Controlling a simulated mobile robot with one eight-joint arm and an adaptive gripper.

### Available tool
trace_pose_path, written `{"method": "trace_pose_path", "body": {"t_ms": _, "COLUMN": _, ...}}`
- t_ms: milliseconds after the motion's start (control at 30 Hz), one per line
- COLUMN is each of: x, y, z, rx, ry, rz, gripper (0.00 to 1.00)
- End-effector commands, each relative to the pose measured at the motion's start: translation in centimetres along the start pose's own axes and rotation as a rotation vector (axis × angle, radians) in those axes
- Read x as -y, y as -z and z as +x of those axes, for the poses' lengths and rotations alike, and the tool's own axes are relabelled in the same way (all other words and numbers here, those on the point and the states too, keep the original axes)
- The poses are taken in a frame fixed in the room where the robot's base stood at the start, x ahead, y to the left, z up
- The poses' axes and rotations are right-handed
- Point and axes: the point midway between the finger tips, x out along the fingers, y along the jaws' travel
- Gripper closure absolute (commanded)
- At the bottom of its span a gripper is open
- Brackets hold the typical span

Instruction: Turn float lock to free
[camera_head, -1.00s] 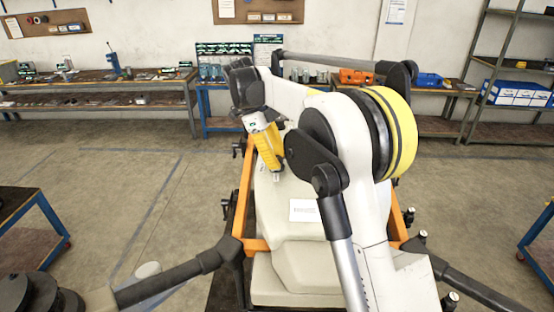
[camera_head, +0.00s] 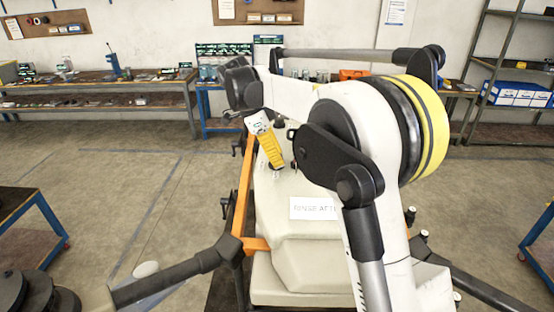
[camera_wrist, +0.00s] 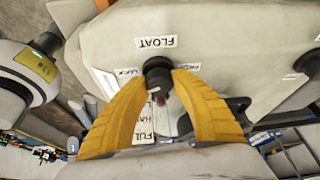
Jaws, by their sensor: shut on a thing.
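The float lock knob (camera_wrist: 157,76) is a small black round knob on the drone's beige body (camera_wrist: 230,45), under an upside-down FLOAT label (camera_wrist: 156,42). Smaller labels sit to its left and right; they are upside down and hard to read. My gripper (camera_wrist: 161,80) has its two yellow fingers closed on the sides of the knob. A pale mark shows on the knob's lower part. In the head view, my gripper (camera_head: 277,164) points down onto the drone's top surface, and the knob is too small and covered to make out.
The drone's orange frame (camera_head: 244,190) and black arms (camera_head: 180,277) surround its body (camera_head: 300,254). A partly hidden white label (camera_head: 312,208) lies on the body. Workbenches (camera_head: 100,88) line the back wall.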

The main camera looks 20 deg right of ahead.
Motion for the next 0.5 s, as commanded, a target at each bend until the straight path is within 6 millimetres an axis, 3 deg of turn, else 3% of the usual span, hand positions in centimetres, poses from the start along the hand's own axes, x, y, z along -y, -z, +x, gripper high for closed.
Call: {"method": "trace_pose_path", "body": {"t_ms": 500, "x": -0.05, "y": -0.07, "z": 0.16, "rx": 0.001, "ry": 0.187, "rz": -0.453, "gripper": 1.0}}
